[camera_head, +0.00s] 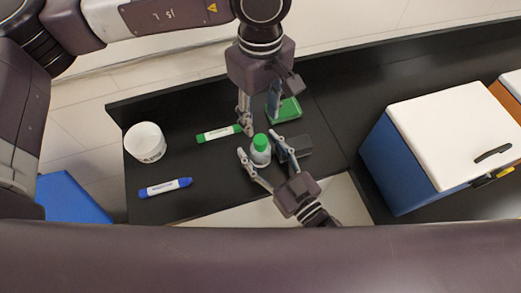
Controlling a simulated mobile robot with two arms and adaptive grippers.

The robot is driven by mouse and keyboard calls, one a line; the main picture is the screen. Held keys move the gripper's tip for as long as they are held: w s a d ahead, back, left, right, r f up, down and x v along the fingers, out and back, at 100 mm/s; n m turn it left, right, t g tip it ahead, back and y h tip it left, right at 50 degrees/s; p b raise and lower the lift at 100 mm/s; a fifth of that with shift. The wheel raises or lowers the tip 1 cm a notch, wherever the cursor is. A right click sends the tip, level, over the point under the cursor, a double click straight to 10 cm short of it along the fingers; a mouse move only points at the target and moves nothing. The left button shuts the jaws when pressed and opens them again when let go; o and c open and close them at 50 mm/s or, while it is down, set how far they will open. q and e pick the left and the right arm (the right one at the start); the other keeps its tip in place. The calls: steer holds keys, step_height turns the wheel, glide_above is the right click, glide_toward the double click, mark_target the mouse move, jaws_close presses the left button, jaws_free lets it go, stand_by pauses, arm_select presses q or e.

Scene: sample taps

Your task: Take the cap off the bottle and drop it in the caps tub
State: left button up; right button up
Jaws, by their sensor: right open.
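A white bottle (260,158) with a green cap (260,142) stands upright on the black bench, its cap on top. My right gripper (261,151) comes from below, its open fingers on either side of the bottle; contact is unclear. My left gripper (260,122) points down from above, just behind the bottle. Its fingers are apart with nothing visible between them. A white round tub (146,135) with dark lettering, which seems to be the caps tub, stands at the bench's left end. Its lettering is too small to read.
A green marker (219,133) lies between tub and bottle, and a blue marker (165,187) lies nearer the front. A green tray (290,108) and a dark block (297,147) are close to the grippers. A blue cooler with white lid (440,130) stands right.

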mark_target(260, 139)
jaws_close()
stand_by(0.3)
arm_select(q)
steer(key=m, duration=1.2)
steer(key=shift+m, duration=0.4)
steer(key=m, duration=0.5)
steer(key=shift+f, duration=4)
